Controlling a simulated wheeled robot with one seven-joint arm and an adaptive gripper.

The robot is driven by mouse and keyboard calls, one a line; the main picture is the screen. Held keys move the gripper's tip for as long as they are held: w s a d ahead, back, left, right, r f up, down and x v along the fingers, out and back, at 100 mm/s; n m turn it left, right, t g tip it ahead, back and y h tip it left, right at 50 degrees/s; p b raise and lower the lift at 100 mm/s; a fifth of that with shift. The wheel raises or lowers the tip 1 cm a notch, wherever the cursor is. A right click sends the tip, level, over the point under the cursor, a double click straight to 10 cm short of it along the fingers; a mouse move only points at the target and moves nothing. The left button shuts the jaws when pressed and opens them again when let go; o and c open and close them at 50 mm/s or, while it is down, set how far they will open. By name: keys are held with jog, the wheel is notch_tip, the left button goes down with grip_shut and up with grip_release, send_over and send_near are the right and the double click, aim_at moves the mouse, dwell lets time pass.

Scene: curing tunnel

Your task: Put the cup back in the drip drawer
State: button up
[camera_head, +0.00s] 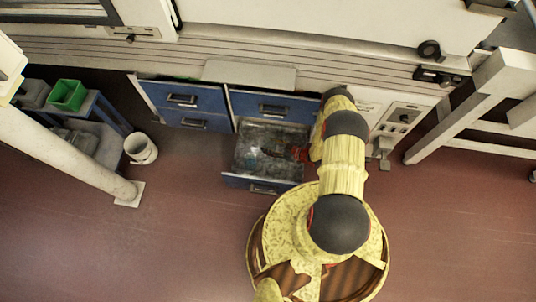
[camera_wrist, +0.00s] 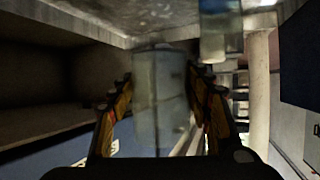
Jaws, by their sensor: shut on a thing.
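The cup (camera_wrist: 158,95) is a pale, greyish translucent cylinder, seen in the wrist view between my two fingers. My gripper (camera_head: 299,154) is shut on it, with one finger on each side. In the head view my gripper is low at the right part of the open drip drawer (camera_head: 262,186), a blue-fronted drawer with a stained grey inside. The cup cannot be made out in the head view. Whether the cup touches the drawer floor cannot be told.
Shut blue drawers (camera_head: 182,100) are left of the open one, and another (camera_head: 273,105) is above it. A second pale translucent vessel (camera_wrist: 219,35) shows beyond the cup. A white bucket (camera_head: 140,148) and a shelf with a green bin (camera_head: 67,94) stand left. Floor in front is clear.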

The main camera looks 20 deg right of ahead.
notch_tip(320, 180, down, 11)
jog(key=b, duration=0.4)
jog(key=shift+r+b, duration=0.2)
jog(key=shift+b, duration=0.1)
jog(key=shift+f, duration=0.1)
jog(key=o, duration=1.2)
jog(key=shift+s+r, duration=0.1)
jog(key=shift+r, duration=0.1)
jog(key=p+v, duration=0.3)
jog(key=v, duration=0.8)
jog(key=shift+s+d+r, duration=0.15)
jog(key=shift+s+d, duration=0.1)
jog(key=shift+s, duration=0.1)
